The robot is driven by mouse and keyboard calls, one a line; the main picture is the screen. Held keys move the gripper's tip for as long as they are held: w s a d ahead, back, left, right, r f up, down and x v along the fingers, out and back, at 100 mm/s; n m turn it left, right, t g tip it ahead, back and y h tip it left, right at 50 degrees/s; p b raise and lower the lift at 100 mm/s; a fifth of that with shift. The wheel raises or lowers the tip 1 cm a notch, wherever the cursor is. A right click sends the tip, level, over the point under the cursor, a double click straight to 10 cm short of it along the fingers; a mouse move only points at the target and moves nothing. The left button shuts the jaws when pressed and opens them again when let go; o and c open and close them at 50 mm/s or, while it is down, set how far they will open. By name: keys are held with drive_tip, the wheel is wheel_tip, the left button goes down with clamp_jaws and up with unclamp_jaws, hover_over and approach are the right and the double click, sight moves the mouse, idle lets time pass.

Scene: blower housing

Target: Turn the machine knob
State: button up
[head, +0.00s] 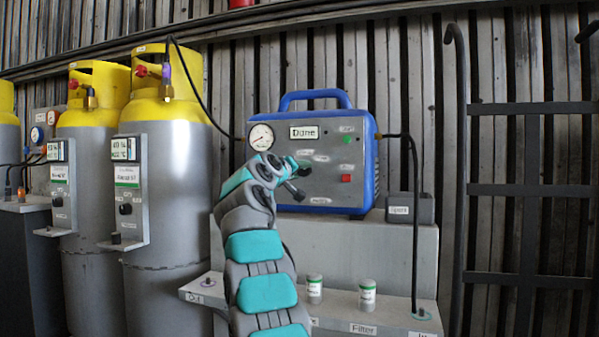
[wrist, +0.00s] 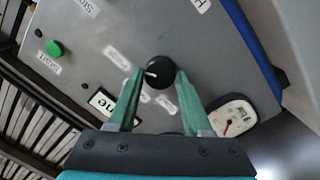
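The black knob (wrist: 160,72) with a white pointer mark sits on the grey front panel of a blue-cased machine (head: 331,180). My gripper (wrist: 160,78) has its two green fingers on either side of the knob in the wrist view. The fingers are apart, with what looks like a thin gap at the left; firm contact is not visible. The machine's display (head: 304,132) reads "Done".
A pressure gauge (head: 261,137) is left of the display. A green button (head: 347,140) and a red button (head: 346,178) are on the panel's right. Tall gas cylinders (head: 165,190) stand at left. Two small jars (head: 367,295) are on the lower ledge (head: 388,322).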

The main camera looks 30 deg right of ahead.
clamp_jaws()
